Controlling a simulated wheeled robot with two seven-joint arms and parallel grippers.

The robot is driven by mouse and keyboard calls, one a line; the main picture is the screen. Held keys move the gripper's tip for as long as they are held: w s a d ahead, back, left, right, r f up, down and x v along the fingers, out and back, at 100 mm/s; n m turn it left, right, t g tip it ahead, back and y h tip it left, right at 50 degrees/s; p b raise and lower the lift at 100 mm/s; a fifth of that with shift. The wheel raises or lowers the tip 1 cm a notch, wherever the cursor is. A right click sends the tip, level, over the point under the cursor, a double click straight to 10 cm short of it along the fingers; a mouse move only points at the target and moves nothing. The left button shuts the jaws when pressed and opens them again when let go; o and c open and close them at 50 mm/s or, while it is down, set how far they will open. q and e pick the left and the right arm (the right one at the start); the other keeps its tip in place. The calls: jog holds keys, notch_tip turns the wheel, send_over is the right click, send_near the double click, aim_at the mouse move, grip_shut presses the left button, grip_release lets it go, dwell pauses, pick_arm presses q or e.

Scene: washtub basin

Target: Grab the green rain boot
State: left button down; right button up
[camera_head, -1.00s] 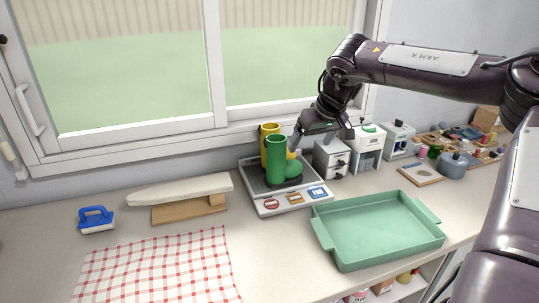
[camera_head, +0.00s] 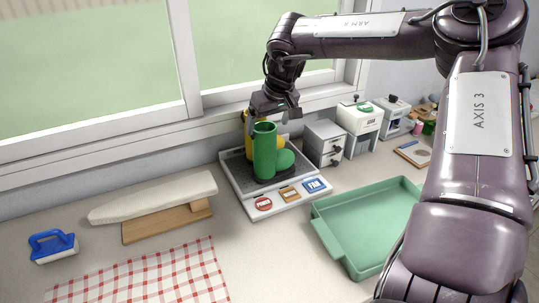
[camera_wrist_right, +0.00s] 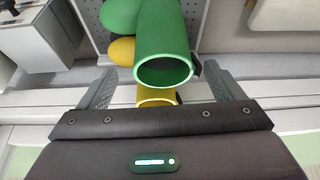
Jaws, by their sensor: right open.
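My right gripper (camera_head: 273,108) is at the height of the boot tops, behind the green boot's opening. In the right wrist view the two fingers (camera_wrist_right: 168,92) are spread wide, with the green boot's shaft (camera_wrist_right: 165,45) and open rim between them. The yellow boot's rim (camera_wrist_right: 157,95) shows below the green one. Neither finger visibly grips a boot. My left gripper is not in view.
A green tray (camera_head: 365,225) lies to the right of the scale. Small grey and white boxes (camera_head: 324,143) stand right of the boots. The window frame (camera_head: 185,60) is close behind.

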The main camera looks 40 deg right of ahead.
aim_at(265, 127)
jog(key=x, duration=0.1)
jog(key=p+x, duration=0.1)
jog(key=x, duration=0.1)
jog(key=shift+w+a+f, duration=0.1)
jog(key=shift+w+f, duration=0.1)
jog(key=shift+w, duration=0.15)
jog(key=shift+w+f, duration=0.1)
jog(key=shift+f, duration=0.2)
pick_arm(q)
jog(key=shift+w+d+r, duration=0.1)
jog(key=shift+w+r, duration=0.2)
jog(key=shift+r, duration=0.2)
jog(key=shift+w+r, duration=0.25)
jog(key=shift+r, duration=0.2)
pick_arm(e)
jog(key=shift+c, duration=1.3)
jog(key=shift+r, duration=0.1)
jog(key=c, duration=1.3)
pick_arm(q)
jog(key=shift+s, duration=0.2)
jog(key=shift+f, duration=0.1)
